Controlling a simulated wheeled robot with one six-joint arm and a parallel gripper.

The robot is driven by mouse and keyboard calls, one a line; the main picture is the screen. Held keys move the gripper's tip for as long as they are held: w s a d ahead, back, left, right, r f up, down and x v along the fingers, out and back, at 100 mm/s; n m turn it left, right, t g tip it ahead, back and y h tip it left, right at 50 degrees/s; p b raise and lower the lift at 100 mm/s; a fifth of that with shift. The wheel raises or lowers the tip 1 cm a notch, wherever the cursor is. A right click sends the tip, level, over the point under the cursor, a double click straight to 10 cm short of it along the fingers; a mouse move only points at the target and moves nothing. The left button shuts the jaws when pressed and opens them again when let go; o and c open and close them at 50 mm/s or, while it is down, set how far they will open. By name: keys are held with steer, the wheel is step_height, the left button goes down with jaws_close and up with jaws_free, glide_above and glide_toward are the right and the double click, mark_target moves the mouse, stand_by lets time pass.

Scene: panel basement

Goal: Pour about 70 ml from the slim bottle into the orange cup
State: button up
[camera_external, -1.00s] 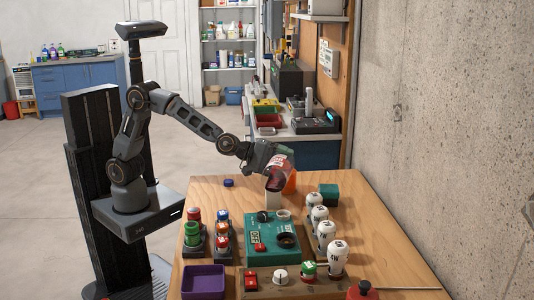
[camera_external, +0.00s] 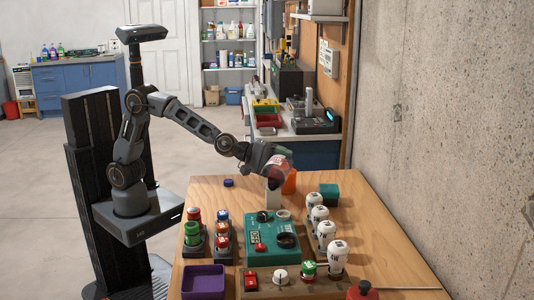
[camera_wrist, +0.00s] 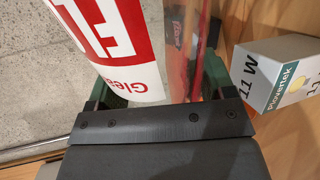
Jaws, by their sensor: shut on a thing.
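My gripper (camera_external: 268,158) is shut on the slim bottle (camera_external: 280,168), a clear bottle with reddish contents, held tilted above the far part of the table. In the wrist view the bottle (camera_wrist: 120,45) shows a white and red label between the jaws, with red liquid visible through its clear side. The orange cup (camera_external: 290,184) stands on the table just beyond and right of the bottle, partly hidden by it. I cannot make out the bottle's mouth or any stream, nor the level in the cup. The cup is not recognisable in the wrist view.
A small white box (camera_external: 273,197) stands close below the bottle; it also shows in the wrist view (camera_wrist: 278,75). A blue cap (camera_external: 228,183) lies at left.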

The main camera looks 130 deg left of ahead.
steer(key=shift+w+d, duration=0.3)
steer(key=shift+d, duration=0.15)
stand_by(0.3)
steer(key=shift+n+b, duration=0.3)
steer(key=shift+b, duration=0.7)
stand_by(0.4)
